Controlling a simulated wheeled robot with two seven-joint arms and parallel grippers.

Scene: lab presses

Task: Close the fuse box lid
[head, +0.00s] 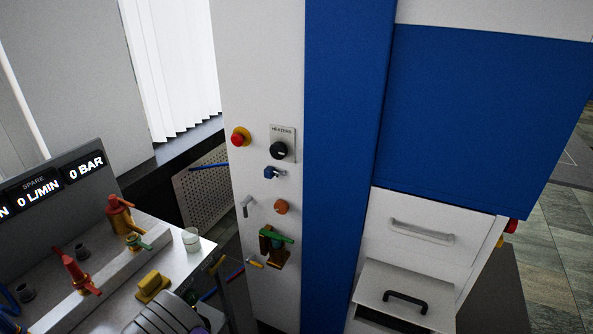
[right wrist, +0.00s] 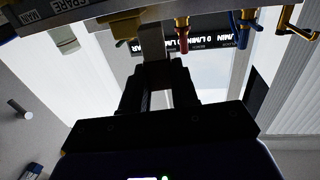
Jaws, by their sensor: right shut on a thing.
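In the right wrist view my right gripper (right wrist: 156,70) is dark. Its two fingers are shut on a narrow grey piece (right wrist: 152,42) that stands between the fingertips; I cannot tell for certain whether this belongs to the fuse box lid. A yellow block (right wrist: 122,27) is close beside it. In the head view a yellow block (head: 152,288) sits on the console at lower left. A grey ribbed shape (head: 165,317) is cut off by the bottom edge; I cannot tell what it is. No clearly recognisable fuse box lid shows. My left gripper is not in view.
A console (head: 190,262) carries a red valve (head: 75,272), an orange valve (head: 120,215) and a display (head: 50,185). Drawers (head: 430,255) stand at right.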

